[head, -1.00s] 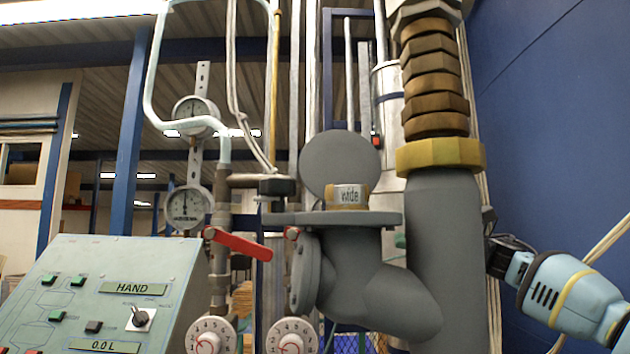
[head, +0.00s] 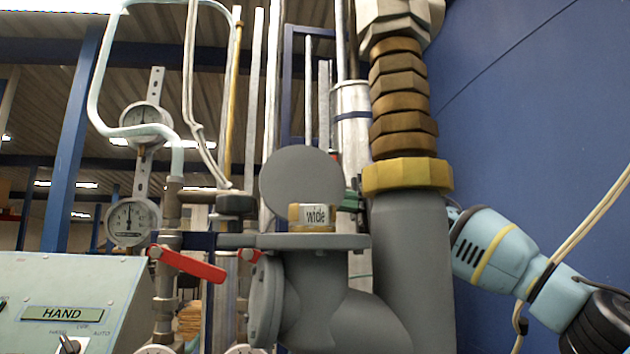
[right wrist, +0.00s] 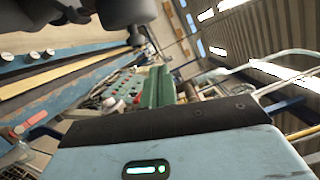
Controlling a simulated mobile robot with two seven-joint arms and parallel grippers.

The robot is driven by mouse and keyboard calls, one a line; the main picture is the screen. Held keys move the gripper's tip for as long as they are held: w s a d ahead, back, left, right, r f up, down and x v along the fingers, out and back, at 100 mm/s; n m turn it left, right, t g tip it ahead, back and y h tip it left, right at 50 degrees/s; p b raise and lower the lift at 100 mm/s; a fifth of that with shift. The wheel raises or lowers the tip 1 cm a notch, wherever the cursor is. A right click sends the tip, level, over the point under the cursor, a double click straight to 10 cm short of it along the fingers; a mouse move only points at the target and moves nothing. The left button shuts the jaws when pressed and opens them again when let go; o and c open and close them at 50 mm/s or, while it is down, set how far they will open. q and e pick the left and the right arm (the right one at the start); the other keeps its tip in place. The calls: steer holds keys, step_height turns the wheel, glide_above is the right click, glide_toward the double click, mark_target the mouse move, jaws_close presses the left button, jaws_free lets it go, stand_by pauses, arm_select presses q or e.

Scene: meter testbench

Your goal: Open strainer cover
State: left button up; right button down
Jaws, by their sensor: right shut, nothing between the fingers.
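The grey strainer body (head: 310,290) has a flat flange on top. Its round grey cover (head: 302,176) stands upright at the back of the flange, in the head view. A brass ring labelled "wide" (head: 315,214) sits on the flange in front of the cover. My right arm comes in from the right behind the thick grey pipe, which hides most of the hand. Green fingers of my right gripper (head: 350,203) show between the pipe and the cover, close to the cover's right edge; contact cannot be told. In the right wrist view the green fingers (right wrist: 157,87) are together and empty. My left gripper is out of view.
The thick grey pipe (head: 412,265) with a yellow nut (head: 407,176) stands right of the strainer. A red lever (head: 190,263), gauges (head: 131,221) and a control panel (head: 70,295) are at left. A blue wall (head: 530,110) closes the right side.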

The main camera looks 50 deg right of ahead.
mark_target(314, 185)
steer(key=a, duration=0.1)
steer(key=a+r+p, duration=0.1)
steer(key=a, duration=0.1)
steer(key=s+a, duration=0.1)
steer(key=shift+a+r+p, duration=0.2)
steer(key=shift+a+p, duration=0.1)
steer(key=shift+a, duration=0.1)
steer(key=shift+s+a, duration=0.15)
steer(key=shift+s, duration=0.05)
steer(key=shift+a, duration=0.2)
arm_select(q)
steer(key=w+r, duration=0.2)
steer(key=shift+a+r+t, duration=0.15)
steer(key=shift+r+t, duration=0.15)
arm_select(e)
steer(key=shift+f, duration=0.1)
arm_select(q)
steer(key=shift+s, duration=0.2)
